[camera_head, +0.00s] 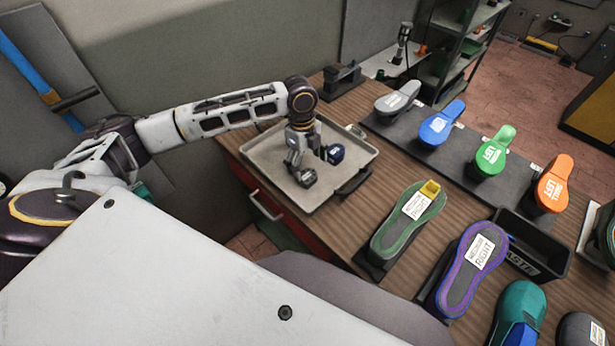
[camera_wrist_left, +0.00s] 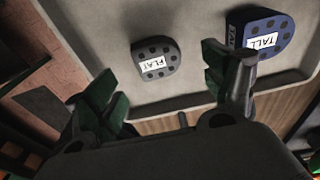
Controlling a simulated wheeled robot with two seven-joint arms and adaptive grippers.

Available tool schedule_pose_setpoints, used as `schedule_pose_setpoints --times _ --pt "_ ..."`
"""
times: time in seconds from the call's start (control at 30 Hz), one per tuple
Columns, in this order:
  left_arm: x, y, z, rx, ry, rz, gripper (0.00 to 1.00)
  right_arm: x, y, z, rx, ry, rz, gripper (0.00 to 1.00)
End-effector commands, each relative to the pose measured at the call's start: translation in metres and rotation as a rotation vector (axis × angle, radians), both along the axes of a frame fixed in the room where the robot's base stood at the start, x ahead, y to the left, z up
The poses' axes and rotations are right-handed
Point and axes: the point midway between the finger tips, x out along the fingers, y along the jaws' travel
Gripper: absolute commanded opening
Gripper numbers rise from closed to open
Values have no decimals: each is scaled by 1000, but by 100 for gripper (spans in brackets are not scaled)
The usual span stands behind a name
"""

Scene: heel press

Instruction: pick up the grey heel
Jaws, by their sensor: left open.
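The grey heel (camera_wrist_left: 155,59), labelled FLAT, lies on the light grey tray (camera_wrist_left: 192,20) in the left wrist view. In the head view the grey heel (camera_head: 304,178) is on the near part of the tray (camera_head: 262,155). A taller blue heel (camera_wrist_left: 262,34), labelled TALL, stands beside it; it also shows in the head view (camera_head: 335,154). My left gripper (camera_head: 304,155) hangs over the tray, pointing down, open and empty. In the wrist view its green-padded fingers (camera_wrist_left: 162,85) are spread, with the grey heel ahead of the gap between them. My right gripper is not visible.
The tray sits at the left end of the wooden table (camera_head: 350,116). A dark mat (camera_head: 458,158) holds grey, blue, green and orange shoe-shaped pieces. Green and purple soles (camera_head: 408,225) stand in front, near a black waste bin (camera_head: 528,240). A shelf stands behind.

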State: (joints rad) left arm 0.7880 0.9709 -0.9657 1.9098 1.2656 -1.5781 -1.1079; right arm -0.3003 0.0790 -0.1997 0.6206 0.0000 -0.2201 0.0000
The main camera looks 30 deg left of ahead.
Motion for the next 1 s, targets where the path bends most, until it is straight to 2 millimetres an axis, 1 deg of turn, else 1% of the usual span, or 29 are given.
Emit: schedule_pose_setpoints --times 0.3,0.4,0.53,0.93,0.97,1.0 --pt "-3 -2 -33 1 2 0 83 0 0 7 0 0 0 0" --pt "-3 -3 -41 -1 1 0 83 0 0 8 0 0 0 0" --pt "-3 -3 -44 0 1 0 83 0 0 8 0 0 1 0" --pt "-3 -3 -44 0 0 0 83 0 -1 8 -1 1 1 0" --pt "-3 -3 -44 0 0 0 80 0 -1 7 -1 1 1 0" --pt "-3 -3 -44 0 0 0 75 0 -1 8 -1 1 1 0"
